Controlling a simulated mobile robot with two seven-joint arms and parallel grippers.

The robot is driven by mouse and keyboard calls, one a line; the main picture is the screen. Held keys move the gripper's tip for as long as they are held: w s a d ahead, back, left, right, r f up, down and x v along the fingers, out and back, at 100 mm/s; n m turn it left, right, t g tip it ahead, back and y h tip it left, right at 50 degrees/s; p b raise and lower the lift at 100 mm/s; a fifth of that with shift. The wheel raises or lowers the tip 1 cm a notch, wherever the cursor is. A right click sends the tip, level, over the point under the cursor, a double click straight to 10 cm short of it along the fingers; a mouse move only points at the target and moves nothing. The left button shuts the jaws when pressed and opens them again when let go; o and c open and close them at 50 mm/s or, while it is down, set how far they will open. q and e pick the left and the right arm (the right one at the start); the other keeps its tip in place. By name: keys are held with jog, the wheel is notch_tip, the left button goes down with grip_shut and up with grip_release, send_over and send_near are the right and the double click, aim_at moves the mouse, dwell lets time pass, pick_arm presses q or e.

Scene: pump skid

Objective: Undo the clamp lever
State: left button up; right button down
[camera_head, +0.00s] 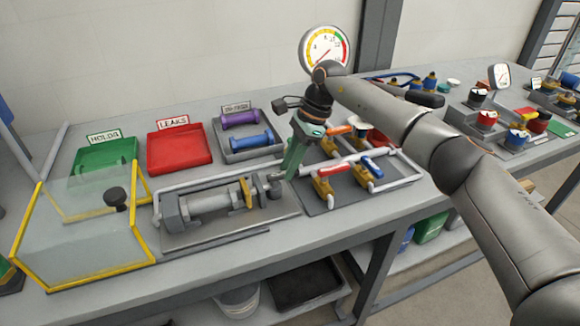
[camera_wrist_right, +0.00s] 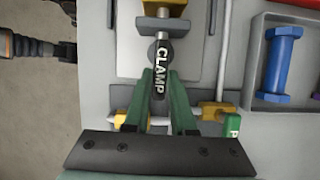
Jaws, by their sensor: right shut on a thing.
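The clamp lever (camera_wrist_right: 161,72) is a dark handle marked CLAMP in white letters. It shows in the right wrist view, reaching from a grey fitting by the yellow block down between my green fingers. My right gripper (camera_wrist_right: 160,110) is shut on its lower end. In the head view my right gripper (camera_head: 291,168) points down at the right end of the grey clamp fixture (camera_head: 210,203). There the lever is mostly hidden by the fingers. My left gripper does not show in the head view.
A clear box with yellow edges (camera_head: 85,288) stands left of the fixture. Green (camera_head: 106,158), red (camera_head: 180,148) and grey (camera_head: 248,153) trays lie behind. A pipe assembly with orange and blue valve handles (camera_head: 372,167) sits close on the right. A round gauge (camera_head: 325,47) rises behind my wrist.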

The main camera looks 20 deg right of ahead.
jog(key=shift+w+r+n, duration=0.1)
jog(key=shift+n, duration=0.2)
jog(key=c, duration=1)
grip_release()
jog(key=v, duration=1.2)
jog(key=shift+w+r, duration=0.1)
jog(key=shift+r, duration=0.15)
